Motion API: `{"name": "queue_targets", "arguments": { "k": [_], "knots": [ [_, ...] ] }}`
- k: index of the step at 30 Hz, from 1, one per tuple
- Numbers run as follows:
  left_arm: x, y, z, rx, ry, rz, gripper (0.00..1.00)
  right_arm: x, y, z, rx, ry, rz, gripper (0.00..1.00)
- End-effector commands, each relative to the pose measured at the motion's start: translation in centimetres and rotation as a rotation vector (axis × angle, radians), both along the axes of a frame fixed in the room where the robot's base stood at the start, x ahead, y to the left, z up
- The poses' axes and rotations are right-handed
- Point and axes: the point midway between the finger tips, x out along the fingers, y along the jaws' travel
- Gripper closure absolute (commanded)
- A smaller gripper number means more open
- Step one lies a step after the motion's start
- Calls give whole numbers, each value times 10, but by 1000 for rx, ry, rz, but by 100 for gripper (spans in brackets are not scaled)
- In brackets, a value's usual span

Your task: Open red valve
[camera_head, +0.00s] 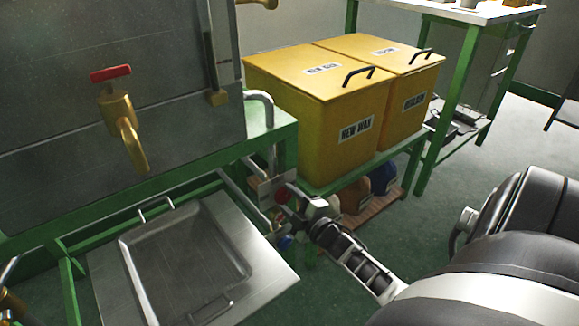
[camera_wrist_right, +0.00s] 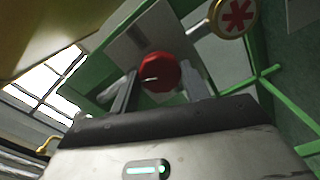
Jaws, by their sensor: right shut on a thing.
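The red valve has a round red knob (camera_head: 283,195), low beside the green frame, left of the yellow bins. In the right wrist view the red knob (camera_wrist_right: 160,72) sits between the two fingers. My right gripper (camera_head: 288,204) reaches it from the lower right and is shut on the knob. The gripper partly hides the valve body and pipe, so I cannot tell how far the knob is turned. A separate brass tap (camera_head: 122,125) with a flat red handle (camera_head: 110,73) is on the grey tank at the left. My left gripper is not in view.
A metal tray (camera_head: 255,262) lies in the green frame below the tap. Two yellow lidded bins (camera_head: 345,125) stand on a green bench (camera_head: 375,165), close behind my right gripper. A brass-rimmed disc with a red star (camera_wrist_right: 237,15) is near the knob. Open floor (camera_head: 480,140) lies at the right.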

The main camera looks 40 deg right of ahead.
Motion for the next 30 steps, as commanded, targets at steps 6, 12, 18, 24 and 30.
{"name": "queue_targets", "arguments": {
  "k": [6, 12, 18, 24, 30],
  "knots": [
    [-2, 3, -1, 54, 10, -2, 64, -1, 1, 1, 206, -20, 1, 77],
    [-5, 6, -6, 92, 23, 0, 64, -1, 0, 0, 395, -41, 0, 77],
    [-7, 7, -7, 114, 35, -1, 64, -1, 1, 0, 583, -62, 0, 77],
    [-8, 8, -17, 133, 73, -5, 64, -1, 1, 0, 768, -84, 1, 77],
    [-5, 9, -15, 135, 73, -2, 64, -1, 1, -1, 933, -101, 0, 77]
  ]
}}
